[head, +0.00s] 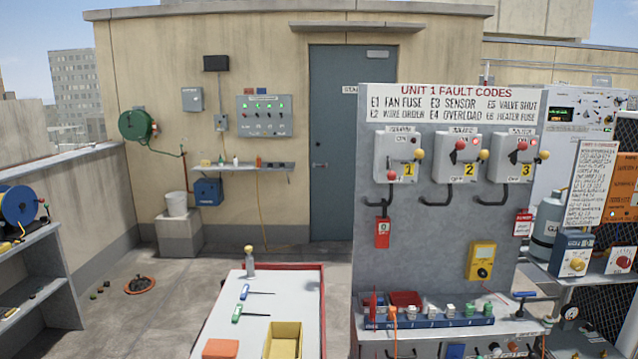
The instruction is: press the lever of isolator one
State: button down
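Isolator one (396,146) is a pale grey box with a yellow number 1 plate, at the left of a row of three on the grey panel. A red ball knob (391,175) sits low on its front, near the OFF mark. A yellow ball (417,153) sticks out at its right side. Isolator two (449,170) and isolator three (504,170) show their red knobs higher up, with yellow balls at their right sides. My gripper is not in view.
A red tag (382,232) hangs below isolator one. A shelf (440,328) with a parts tray juts out under the panel. A red-edged white-topped table (236,336) with a yellow bin (284,341) stands to the left. Open floor lies beyond it before the door (338,150).

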aim_at(392, 175)
jog(key=u, duration=0.35)
jog(key=i, duration=0.9)
jog(key=z, duration=0.05)
